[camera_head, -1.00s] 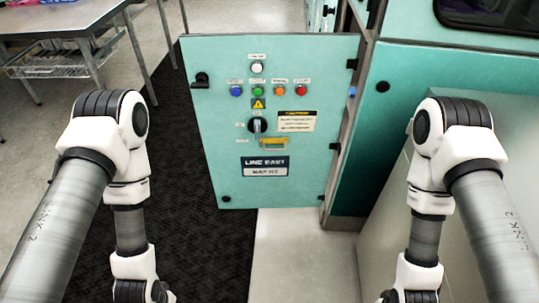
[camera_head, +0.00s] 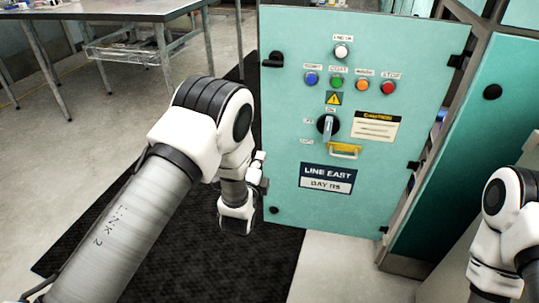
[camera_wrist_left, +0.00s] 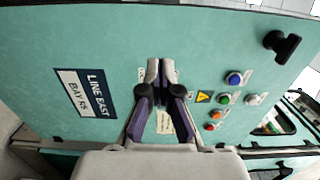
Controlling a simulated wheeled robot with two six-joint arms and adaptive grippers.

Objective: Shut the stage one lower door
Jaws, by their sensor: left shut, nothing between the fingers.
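The teal door (camera_head: 300,195) stands swung open from the cabinet, its hinged edge on the right. My left gripper (camera_head: 264,184) is small and partly hidden by my arm, near the door's left edge. In the left wrist view the same gripper (camera_wrist_left: 160,68) has its fingers together and empty, pointing at the door's front (camera_wrist_left: 120,55); contact cannot be told. The fingers cover part of the panel there. My right gripper is out of view.
The teal cabinet (camera_head: 455,150) stands at the right, with a gap behind the door's hinged side. A dark mat (camera_head: 270,262) lies on the floor below the door. A table (camera_head: 110,10) stands at the back left.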

